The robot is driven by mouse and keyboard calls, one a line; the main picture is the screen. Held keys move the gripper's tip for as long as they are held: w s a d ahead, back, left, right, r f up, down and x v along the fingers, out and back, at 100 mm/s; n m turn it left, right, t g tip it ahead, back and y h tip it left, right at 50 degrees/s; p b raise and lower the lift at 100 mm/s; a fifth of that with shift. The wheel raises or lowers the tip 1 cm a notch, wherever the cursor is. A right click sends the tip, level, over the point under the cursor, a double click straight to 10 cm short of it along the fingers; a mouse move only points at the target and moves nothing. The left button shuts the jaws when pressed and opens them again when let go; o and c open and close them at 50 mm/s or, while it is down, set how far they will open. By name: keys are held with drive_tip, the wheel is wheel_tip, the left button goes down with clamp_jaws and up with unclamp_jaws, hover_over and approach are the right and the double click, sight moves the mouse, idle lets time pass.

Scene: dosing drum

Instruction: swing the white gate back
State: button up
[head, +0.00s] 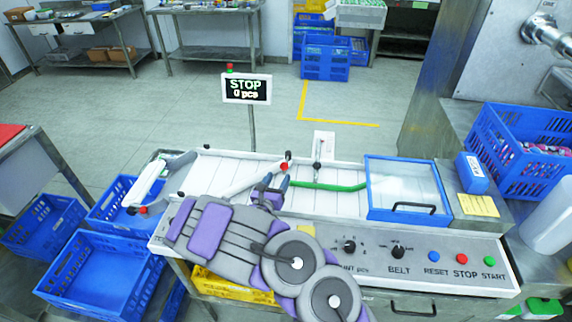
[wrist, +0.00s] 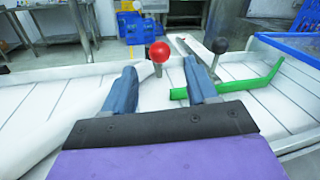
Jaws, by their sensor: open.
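The white gate (head: 247,182) is a long white bar lying slantwise across the white slatted belt. A red knob (head: 284,166) stands at its far right end. In the wrist view the gate (wrist: 75,125) runs up from the lower left to the red knob (wrist: 158,52). My gripper (head: 275,180) is open and low over the belt, just on the near side of the knob. In the wrist view the knob shows between the two blue fingertips (wrist: 160,66); I cannot tell whether either finger touches it. My arm hides part of the near belt.
A green bar (head: 325,186) with a dark knob (head: 317,142) lies right of my gripper. A blue-framed clear cover (head: 405,183) stands further right. Another white bar (head: 149,180) is at the left end. The display (head: 246,88) behind reads STOP, 0 pcs. Blue crates (head: 92,275) stand lower left.

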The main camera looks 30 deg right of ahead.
drive_tip(key=b+x, duration=0.1)
drive_tip(key=x, duration=0.8)
drive_tip(key=shift+w+d+b, duration=0.1)
drive_tip(key=shift+b, duration=0.3)
drive_tip(key=shift+c, duration=0.5)
clamp_jaws()
